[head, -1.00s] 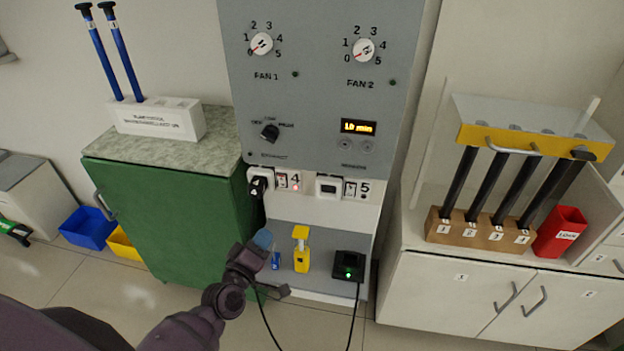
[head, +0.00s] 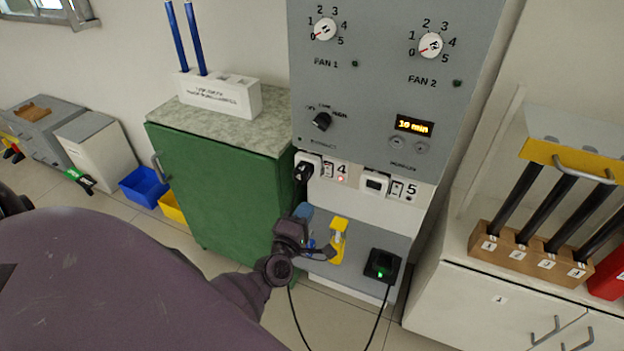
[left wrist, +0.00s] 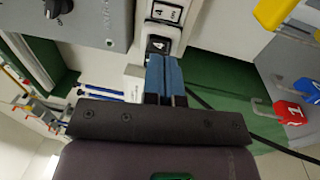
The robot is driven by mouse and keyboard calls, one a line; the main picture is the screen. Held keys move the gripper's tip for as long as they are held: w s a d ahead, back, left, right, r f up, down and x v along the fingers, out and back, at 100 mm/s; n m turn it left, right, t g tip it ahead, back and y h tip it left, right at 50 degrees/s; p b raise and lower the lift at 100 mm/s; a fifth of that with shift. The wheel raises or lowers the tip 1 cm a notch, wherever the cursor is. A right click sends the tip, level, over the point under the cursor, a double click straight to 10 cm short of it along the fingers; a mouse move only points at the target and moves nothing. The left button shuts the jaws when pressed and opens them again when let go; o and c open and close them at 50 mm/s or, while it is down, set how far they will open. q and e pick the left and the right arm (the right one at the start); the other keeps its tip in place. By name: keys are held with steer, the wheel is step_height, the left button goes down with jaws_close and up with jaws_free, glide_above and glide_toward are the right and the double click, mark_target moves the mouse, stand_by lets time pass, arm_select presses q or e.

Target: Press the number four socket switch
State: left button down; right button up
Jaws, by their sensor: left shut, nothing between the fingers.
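The number four socket switch (head: 327,171) is on the white strip under the grey panel, beside a "4" label and a lit red lamp (head: 340,179). A black plug (head: 303,172) sits in the socket to its left. My left gripper (head: 303,211) is shut and empty, below that plug and apart from the switch. In the left wrist view its blue fingertips (left wrist: 165,62) point toward the black plug with its "4" mark (left wrist: 158,45). The switch plate (left wrist: 166,12) is at the top edge there. My right gripper is not in view.
The number five switch (head: 396,188) is to the right, with a dark lamp. A green cabinet (head: 215,180) stands to the left.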

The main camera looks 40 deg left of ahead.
mark_target(329, 168)
arm_select(q)
steer(key=x, duration=1.2)
steer(key=shift+w, duration=0.25)
steer(key=shift+w+a+r, duration=0.1)
steer(key=shift+w, duration=0.05)
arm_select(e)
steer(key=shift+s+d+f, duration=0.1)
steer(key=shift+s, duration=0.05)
arm_select(q)
steer(key=shift+w+r, duration=0.15)
steer(key=shift+w, duration=0.05)
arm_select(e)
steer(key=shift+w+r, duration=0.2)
